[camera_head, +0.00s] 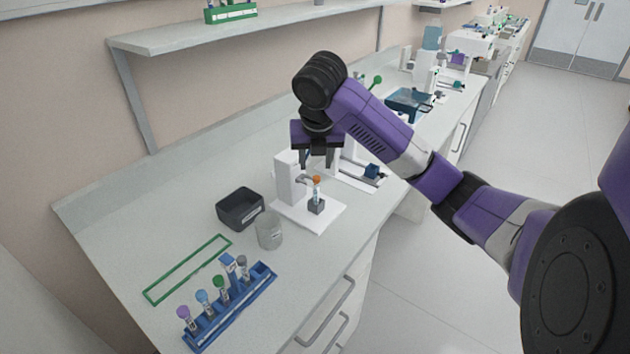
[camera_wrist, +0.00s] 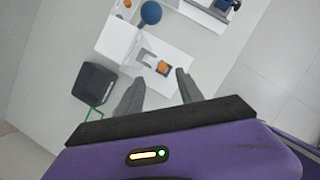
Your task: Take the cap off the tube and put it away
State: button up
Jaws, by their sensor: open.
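A tube (camera_head: 317,190) with an orange cap (camera_head: 316,179) stands upright in a small grey block on a white stand (camera_head: 306,214). The orange cap also shows in the wrist view (camera_wrist: 163,67), beyond and between the fingertips. My gripper (camera_head: 318,163) is above the tube, pointing down, open and empty. In the wrist view its two fingers (camera_wrist: 160,84) are spread apart. A clear beaker (camera_head: 269,232) and a dark open bin (camera_head: 240,209) stand left of the stand; the bin also shows in the wrist view (camera_wrist: 96,84).
A blue rack (camera_head: 232,306) with several capped tubes stands at the front left, beside a green rectangular outline (camera_head: 187,269) on the bench (camera_head: 130,240). A white upright (camera_head: 290,178) rises close behind the tube. Other equipment stands farther back.

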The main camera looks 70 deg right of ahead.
aim_at(316, 178)
jog(key=shift+p+x, duration=0.6)
jog(key=shift+x, duration=2.7)
jog(key=shift+s+d, duration=0.15)
jog(key=shift+c, duration=0.4)
jog(key=c, duration=0.9)
